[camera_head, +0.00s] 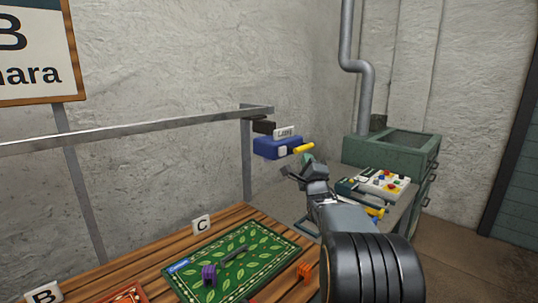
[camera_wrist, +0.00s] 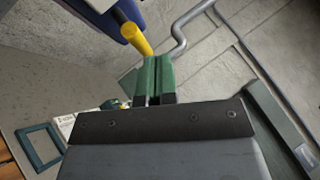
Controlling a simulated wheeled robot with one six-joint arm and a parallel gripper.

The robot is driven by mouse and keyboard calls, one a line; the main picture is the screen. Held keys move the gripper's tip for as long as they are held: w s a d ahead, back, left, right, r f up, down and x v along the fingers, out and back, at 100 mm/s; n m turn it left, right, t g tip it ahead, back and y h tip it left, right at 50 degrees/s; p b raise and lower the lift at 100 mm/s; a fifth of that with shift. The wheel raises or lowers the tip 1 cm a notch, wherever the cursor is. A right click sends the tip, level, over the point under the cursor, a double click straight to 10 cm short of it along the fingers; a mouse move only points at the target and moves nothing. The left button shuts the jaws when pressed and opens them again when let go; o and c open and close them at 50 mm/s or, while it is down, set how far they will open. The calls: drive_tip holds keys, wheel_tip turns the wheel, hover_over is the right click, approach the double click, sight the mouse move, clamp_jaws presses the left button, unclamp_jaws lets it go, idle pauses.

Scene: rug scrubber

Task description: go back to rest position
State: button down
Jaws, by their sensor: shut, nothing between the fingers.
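My gripper (camera_head: 306,162) is raised in front of the blue box with a yellow handle (camera_head: 304,148), which is mounted on the metal rail in the head view. In the wrist view, the green fingers of my gripper (camera_wrist: 155,75) are together with nothing between them. The yellow handle (camera_wrist: 136,40) shows just beyond and to the left of the fingertips there. I cannot tell whether the fingers touch it. My arm reaches up from the lower right of the head view.
A wooden table (camera_head: 130,276) holds a green leaf-patterned rug (camera_head: 222,277), a purple item (camera_head: 209,274) and an orange item (camera_head: 304,271). A control panel with coloured buttons (camera_head: 383,183) and a green cabinet (camera_head: 395,150) stand to the right. The metal rail (camera_head: 130,129) runs above the table.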

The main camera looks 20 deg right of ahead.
wheel_tip(320, 180, down, 12)
drive_tip(key=s+d+n+g, duration=0.1)
drive_tip(key=n+g, duration=0.6)
drive_tip(key=s+a+f+n+g+y, duration=0.3)
drive_tip(key=s+a+f+n+g, duration=0.2)
drive_tip(key=a+f+n, duration=0.15)
drive_tip(key=s+a+f+n+g+y, duration=0.2)
drive_tip(key=s+a+n, duration=0.4)
drive_tip(key=s+a, duration=0.4)
drive_tip(key=s+a+f+n+g+y, duration=0.2)
drive_tip(key=s+a+n+g, duration=0.2)
drive_tip(key=s+a, duration=0.7)
drive_tip(key=shift+a+f+n+y, duration=0.25)
drive_tip(key=shift+a+n+y, duration=0.15)
drive_tip(key=shift+n, duration=0.85)
